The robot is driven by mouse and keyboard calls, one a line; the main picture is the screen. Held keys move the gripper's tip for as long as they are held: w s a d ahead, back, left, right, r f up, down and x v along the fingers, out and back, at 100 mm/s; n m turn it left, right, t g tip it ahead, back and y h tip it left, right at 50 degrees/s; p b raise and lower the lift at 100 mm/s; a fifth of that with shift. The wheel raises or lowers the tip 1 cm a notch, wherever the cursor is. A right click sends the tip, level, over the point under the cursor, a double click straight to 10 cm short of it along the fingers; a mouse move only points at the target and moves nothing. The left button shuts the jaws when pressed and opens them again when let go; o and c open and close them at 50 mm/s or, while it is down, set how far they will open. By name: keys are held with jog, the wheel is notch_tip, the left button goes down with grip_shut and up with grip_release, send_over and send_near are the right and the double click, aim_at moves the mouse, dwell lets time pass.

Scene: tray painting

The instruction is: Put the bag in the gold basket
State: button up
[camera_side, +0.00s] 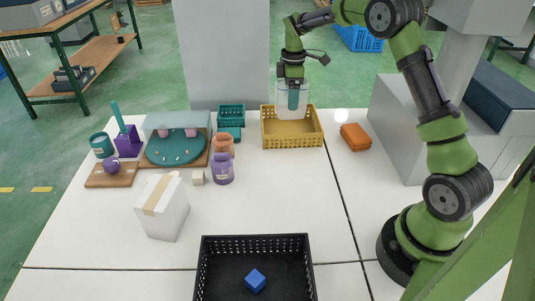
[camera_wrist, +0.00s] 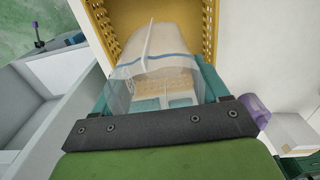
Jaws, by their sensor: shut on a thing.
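The bag is pale and translucent with a blue stripe; in the wrist view the bag (camera_wrist: 158,52) hangs below my gripper, and in the side view the bag (camera_side: 282,100) shows at the basket's back part. My gripper (camera_side: 293,98) is shut on the bag, with teal fingers on either side of its top. The gold basket (camera_side: 292,137) stands at the back of the white table, and its perforated wall (camera_wrist: 100,27) surrounds the bag in the wrist view.
An orange pouch (camera_side: 355,137) lies right of the basket. Teal baskets (camera_side: 231,115) stand to its left. A purple jar (camera_side: 222,168), a white box (camera_side: 162,207) and a black crate (camera_side: 254,242) with a blue cube (camera_side: 255,280) are nearer. The table before the basket is clear.

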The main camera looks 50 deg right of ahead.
aim_at(291, 112)
jog(key=shift+f, duration=3.05)
jog(key=shift+f, duration=0.1)
jog(key=o, duration=1)
